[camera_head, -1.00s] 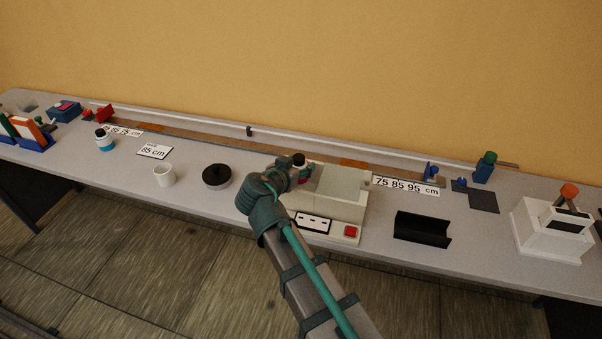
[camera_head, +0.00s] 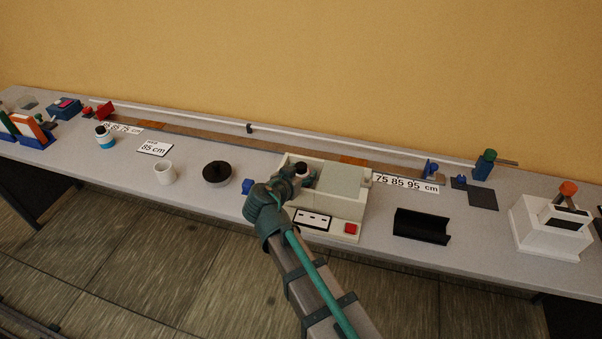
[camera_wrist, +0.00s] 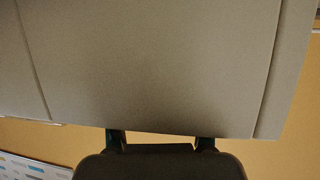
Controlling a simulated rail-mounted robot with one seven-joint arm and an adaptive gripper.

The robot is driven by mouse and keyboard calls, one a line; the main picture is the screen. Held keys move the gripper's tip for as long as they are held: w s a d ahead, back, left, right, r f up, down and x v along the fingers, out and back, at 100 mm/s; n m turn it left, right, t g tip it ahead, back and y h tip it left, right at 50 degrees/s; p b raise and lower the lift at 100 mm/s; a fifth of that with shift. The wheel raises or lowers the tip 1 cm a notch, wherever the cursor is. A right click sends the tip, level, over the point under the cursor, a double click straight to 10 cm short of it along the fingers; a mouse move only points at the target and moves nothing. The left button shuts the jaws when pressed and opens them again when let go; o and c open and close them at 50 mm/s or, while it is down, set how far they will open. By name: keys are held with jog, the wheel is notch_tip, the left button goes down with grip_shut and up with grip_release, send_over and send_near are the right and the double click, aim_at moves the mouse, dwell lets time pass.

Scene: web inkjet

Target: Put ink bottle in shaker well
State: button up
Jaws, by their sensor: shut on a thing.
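The shaker is a beige box (camera_head: 352,210) with a raised rim and a red button on its front, in the middle of the bench. My gripper (camera_head: 298,178) is over the left part of its open top, shut on the ink bottle (camera_head: 301,168). In the wrist view my gripper's fingers (camera_wrist: 160,144) show behind a dark rounded shape, and a plain grey surface fills most of the picture.
A black round lid-like piece (camera_head: 217,173) and a white cup (camera_head: 165,172) stand left of the shaker. A black curved cradle (camera_head: 422,226) lies to its right. Another bottle with a blue band (camera_head: 105,137) stands far left.

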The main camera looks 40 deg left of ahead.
jog(key=shift+d+f+b, duration=0.1)
jog(key=shift+f+b, duration=0.4)
jog(key=shift+b, duration=0.15)
jog(key=shift+s, duration=0.1)
jog(key=o, duration=1)
jog(key=shift+d, duration=0.1)
jog(key=shift+r+p, duration=0.45)
jog(key=shift+p, duration=0.5)
jog(key=shift+s+r, duration=0.15)
jog(key=b+v, duration=0.2)
jog(key=v, duration=0.9)
jog(key=shift+s+r, duration=0.2)
jog(key=shift+r, duration=0.05)
